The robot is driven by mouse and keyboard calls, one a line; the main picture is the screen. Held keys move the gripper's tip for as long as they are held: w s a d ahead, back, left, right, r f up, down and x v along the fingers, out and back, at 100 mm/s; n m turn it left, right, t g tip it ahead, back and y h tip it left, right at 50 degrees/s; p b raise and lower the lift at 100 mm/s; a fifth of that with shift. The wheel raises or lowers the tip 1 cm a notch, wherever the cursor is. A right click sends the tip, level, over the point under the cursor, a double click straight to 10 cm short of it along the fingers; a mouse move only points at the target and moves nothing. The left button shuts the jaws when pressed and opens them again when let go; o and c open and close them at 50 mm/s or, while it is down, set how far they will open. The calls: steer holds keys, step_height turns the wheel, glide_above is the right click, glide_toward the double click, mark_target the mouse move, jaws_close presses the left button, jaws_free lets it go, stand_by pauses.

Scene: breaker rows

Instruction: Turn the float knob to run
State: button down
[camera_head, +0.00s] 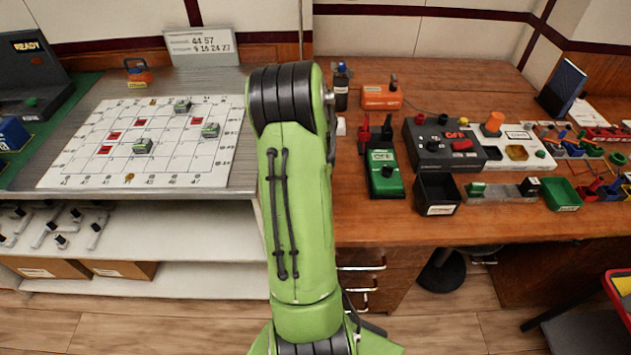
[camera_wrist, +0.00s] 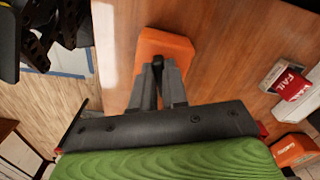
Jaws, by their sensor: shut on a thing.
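My gripper (camera_wrist: 158,72) is in the wrist view, its two dark fingers drawn together over an orange box (camera_wrist: 176,46). The fingers are shut on a small dark knob (camera_wrist: 158,61) on that box, mostly hidden between the tips. No float or run marking can be read there, so I cannot tell which way the knob points. In the head view my green arm hides the gripper and the gripped knob.
In the wrist view, a red-and-white FAIL block (camera_wrist: 291,84) and another orange box (camera_wrist: 294,150) lie to the right. In the head view, a blue-capped bottle (camera_head: 341,88), orange box (camera_head: 381,97) and green device (camera_head: 384,176) stand right of my arm.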

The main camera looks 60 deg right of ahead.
steer(key=shift+d+m+p, duration=0.1)
steer(key=shift+m+p, duration=0.25)
steer(key=shift+m, duration=1.25)
steer(key=c, duration=1.1)
jaws_free()
steer(key=shift+c, duration=0.2)
step_height(320, 180, up, 16)
steer(key=p, duration=0.4)
steer(key=shift+f, duration=0.15)
steer(key=shift+w, duration=0.1)
